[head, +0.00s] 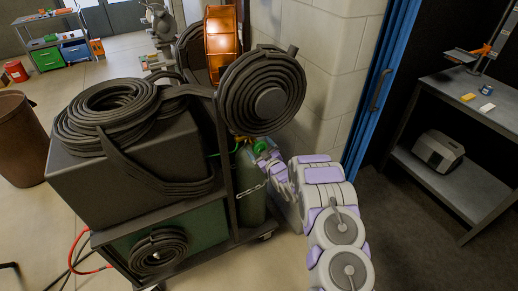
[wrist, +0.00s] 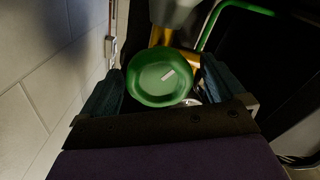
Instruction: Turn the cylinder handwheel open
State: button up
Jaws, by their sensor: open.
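The green cylinder handwheel (wrist: 149,82) is in the middle of the wrist view, with a small white mark on its face. My gripper (wrist: 163,85) is open, with one dark finger on each side of the handwheel. I cannot tell whether either finger touches it. In the head view the handwheel (head: 262,146) is small and partly hidden by my gripper (head: 262,158). It sits on top of the dark green gas cylinder (head: 250,193), which stands upright on the cart with a chain across it. Yellow brass-coloured parts show behind the handwheel in the wrist view.
The welding cart (head: 225,185) carries a dark box with coiled hoses (head: 108,105) and a large hose reel (head: 262,90) above the cylinder. A cinderblock wall (head: 322,75) stands close behind. A blue door frame (head: 375,95) and a workbench (head: 450,95) are to the right.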

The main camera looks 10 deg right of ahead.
jog(key=shift+w+a, duration=0.15)
jog(key=shift+w, duration=0.25)
jog(key=shift+c, duration=0.4)
jog(key=c, duration=0.9)
jog(key=shift+r+p, duration=0.1)
jog(key=shift+p, duration=0.2)
